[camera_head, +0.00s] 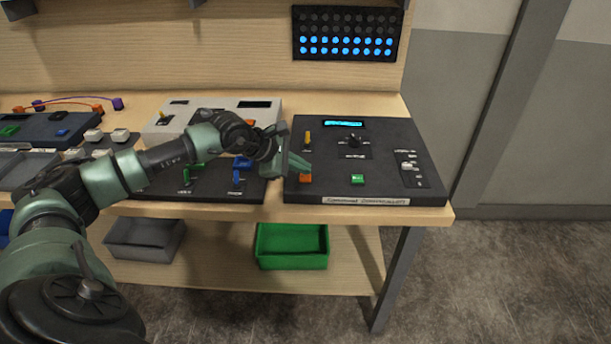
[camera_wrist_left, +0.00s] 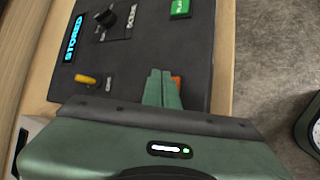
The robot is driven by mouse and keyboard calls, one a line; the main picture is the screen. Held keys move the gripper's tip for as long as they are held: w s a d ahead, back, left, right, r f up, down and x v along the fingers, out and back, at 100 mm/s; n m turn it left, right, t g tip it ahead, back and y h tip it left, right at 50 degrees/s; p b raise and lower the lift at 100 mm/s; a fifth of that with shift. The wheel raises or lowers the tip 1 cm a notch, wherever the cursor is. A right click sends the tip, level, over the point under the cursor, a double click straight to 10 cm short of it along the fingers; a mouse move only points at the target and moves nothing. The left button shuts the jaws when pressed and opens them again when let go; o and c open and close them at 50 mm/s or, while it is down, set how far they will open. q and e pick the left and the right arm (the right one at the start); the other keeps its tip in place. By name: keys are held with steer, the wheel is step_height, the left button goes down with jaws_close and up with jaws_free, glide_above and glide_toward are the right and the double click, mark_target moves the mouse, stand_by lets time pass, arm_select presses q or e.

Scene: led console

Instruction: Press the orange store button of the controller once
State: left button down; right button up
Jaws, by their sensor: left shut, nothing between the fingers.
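The controller (camera_head: 380,187) is a dark panel at the right end of the workbench. Its orange store button (camera_head: 305,178) sits near the front left corner, and a green button (camera_head: 357,179) is to its right. My left gripper (camera_head: 308,167) is shut and empty, with its fingertips at the orange button. In the left wrist view the shut fingers (camera_wrist_left: 163,90) partly cover the orange button (camera_wrist_left: 177,82); I cannot tell whether they touch it. The lit display (camera_wrist_left: 73,38) there reads "STORED". My right gripper is not in view.
The controller also carries a yellow lever (camera_head: 308,137), a black knob (camera_head: 352,140) and a white slider (camera_head: 408,166). A panel with blue and green levers (camera_head: 238,179) lies to the left. An LED board (camera_head: 347,34) hangs behind. A green bin (camera_head: 292,247) stands on the lower shelf.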

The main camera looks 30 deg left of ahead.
mark_target(302, 178)
arm_select(q)
steer(key=shift+r, duration=0.35)
steer(key=shift+r+p, duration=1.2)
steer(key=shift+r, duration=1.3)
steer(key=shift+f, duration=0.1)
